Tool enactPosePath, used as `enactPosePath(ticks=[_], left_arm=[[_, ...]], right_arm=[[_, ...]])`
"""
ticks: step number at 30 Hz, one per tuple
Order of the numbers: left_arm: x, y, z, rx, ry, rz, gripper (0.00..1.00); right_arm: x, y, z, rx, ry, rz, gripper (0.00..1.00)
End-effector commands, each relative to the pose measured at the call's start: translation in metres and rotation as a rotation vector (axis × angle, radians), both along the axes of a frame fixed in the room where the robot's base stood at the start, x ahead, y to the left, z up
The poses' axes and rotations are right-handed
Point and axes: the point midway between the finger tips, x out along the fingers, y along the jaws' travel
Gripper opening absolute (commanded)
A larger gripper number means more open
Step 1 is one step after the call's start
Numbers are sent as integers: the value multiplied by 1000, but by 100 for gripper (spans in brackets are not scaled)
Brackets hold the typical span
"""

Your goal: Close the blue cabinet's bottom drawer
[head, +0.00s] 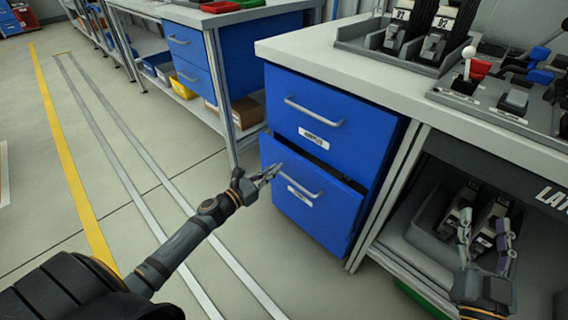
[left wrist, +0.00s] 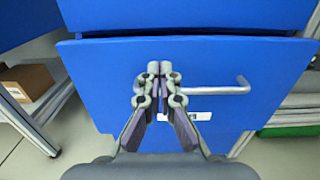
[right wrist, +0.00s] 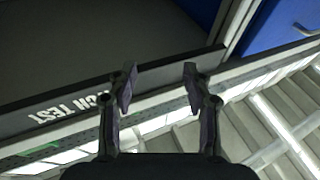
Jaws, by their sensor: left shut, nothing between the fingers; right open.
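The blue cabinet (head: 325,128) stands under the bench top with two drawers. Its bottom drawer (head: 325,222) sticks out a little, with a dark gap along its top edge; it also shows in the left wrist view (left wrist: 98,100). The drawer has a grey bar handle (head: 300,184) and a white label. My left gripper (head: 274,172) is shut and empty, at the drawer front by the left end of the handle. Whether it touches the front I cannot tell. My right gripper (head: 487,225) is open and empty, in front of the shelf bay right of the cabinet.
A grey bin with dark parts (head: 440,222) sits on the shelf right of the cabinet. Trays of fixtures (head: 395,45) stand on the bench top. Another blue drawer unit (head: 190,60) stands further back. The floor at left is clear.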

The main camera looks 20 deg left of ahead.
Motion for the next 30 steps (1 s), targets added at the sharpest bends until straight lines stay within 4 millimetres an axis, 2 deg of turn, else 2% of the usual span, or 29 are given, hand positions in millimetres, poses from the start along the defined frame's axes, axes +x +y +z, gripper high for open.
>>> enactPosePath(ticks=[6,12,18,30], left_arm=[[18,-7,3,-3,0,0,0],[37,-14,2,-2,0,0,0],[51,-19,1,-2,1,-1,0],[56,-21,0,-1,0,0,0]], right_arm=[[3,0,-47,4,196,1,50],[0,0,-81,6,330,4,50],[-2,1,-94,8,380,5,50],[-1,1,-93,8,374,5,50]])
